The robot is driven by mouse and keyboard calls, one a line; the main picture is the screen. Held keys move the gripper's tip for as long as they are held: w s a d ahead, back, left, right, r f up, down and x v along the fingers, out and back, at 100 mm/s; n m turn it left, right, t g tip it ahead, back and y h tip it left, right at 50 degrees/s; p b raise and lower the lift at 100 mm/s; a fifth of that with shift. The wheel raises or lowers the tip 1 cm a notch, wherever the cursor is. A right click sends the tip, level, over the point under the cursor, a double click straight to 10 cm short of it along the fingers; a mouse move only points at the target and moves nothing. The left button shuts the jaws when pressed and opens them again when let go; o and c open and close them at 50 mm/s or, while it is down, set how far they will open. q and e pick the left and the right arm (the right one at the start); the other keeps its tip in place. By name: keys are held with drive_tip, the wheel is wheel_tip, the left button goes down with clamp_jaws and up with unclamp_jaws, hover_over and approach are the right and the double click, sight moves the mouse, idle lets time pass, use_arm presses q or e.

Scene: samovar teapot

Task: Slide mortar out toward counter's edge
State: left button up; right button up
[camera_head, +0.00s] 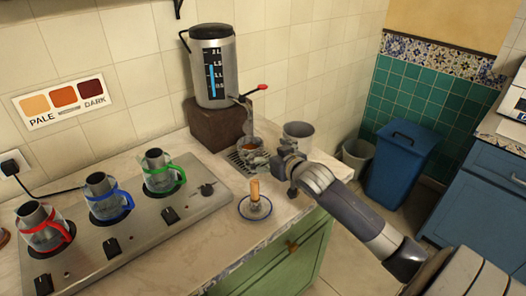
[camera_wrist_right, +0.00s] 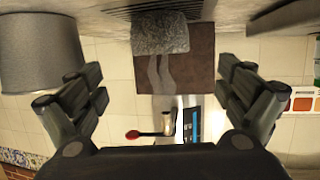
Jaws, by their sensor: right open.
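The mortar, a small grey speckled stone bowl (camera_head: 249,158), sits on the slotted drain grate (camera_head: 236,161) below the samovar's tap. Something brown shows inside it. My right gripper (camera_head: 284,168) is at the counter's right side, close to the right of the mortar. In the upside-down right wrist view the mortar (camera_wrist_right: 160,33) lies ahead, between the directions of the two spread fingers (camera_wrist_right: 160,95). The fingers are open and empty, and do not appear to touch it. My left gripper is not in view.
The steel samovar (camera_head: 213,70) stands on a brown block (camera_head: 216,124) behind the mortar. A grey pot (camera_head: 299,132) is just behind my right gripper. A wooden pestle-like piece (camera_head: 254,189) stands on a blue-rimmed saucer (camera_head: 256,212) in front. A burner panel (camera_head: 140,222) with several jugs is left.

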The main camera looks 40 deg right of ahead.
sight(246, 141)
drive_tip(key=x, duration=1)
drive_tip(key=shift+w+f, duration=0.1)
drive_tip(key=shift+w, duration=0.2)
drive_tip(key=shift+c, duration=0.5)
drive_tip(key=c, duration=1.5)
